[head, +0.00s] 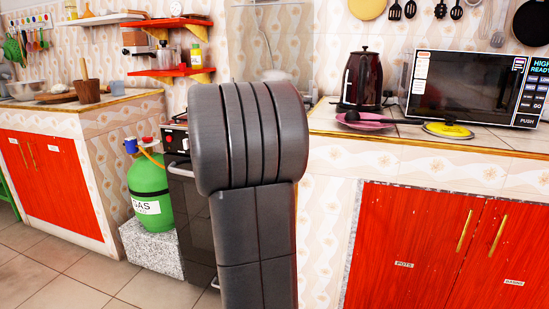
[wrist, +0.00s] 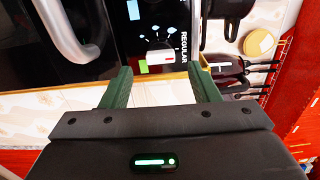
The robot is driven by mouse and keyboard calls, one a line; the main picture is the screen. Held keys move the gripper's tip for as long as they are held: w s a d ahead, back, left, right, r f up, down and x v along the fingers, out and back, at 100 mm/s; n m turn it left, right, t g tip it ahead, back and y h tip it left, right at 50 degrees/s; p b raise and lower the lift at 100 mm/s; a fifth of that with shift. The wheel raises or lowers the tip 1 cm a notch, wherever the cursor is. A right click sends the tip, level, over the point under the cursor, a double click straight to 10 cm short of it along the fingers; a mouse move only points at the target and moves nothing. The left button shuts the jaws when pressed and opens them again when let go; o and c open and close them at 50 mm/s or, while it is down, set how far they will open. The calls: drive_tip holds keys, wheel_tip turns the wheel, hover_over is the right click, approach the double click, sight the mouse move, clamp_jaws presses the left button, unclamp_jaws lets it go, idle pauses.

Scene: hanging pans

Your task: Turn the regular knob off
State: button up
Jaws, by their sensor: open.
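The regular knob (wrist: 160,57) is a small pale knob on a black panel in the wrist view, with flame-like marks above it and the word REGULAR printed sideways to its right. My gripper (wrist: 158,70) has two green fingers, open and apart, one at each side below the knob. The knob lies a little beyond the gap between the fingertips; I cannot tell whether they touch it. The stove (head: 183,143) with its dark front shows in the head view, partly hidden by my arm. My gripper is hidden there.
A metal oven handle (wrist: 75,35) is at the upper left of the wrist view. A green gas bottle (head: 150,190) stands left of the stove. The right counter (head: 400,140) holds a kettle (head: 361,80) and a microwave (head: 468,85).

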drive_tip(key=p+v, duration=0.1)
drive_tip(key=v, duration=0.8)
drive_tip(key=shift+s+p, duration=0.3)
drive_tip(key=shift+a, duration=0.1)
drive_tip(key=b+x, duration=0.2)
drive_tip(key=x, duration=1.1)
drive_tip(key=shift+w+b, duration=0.3)
drive_tip(key=shift+w, duration=0.1)
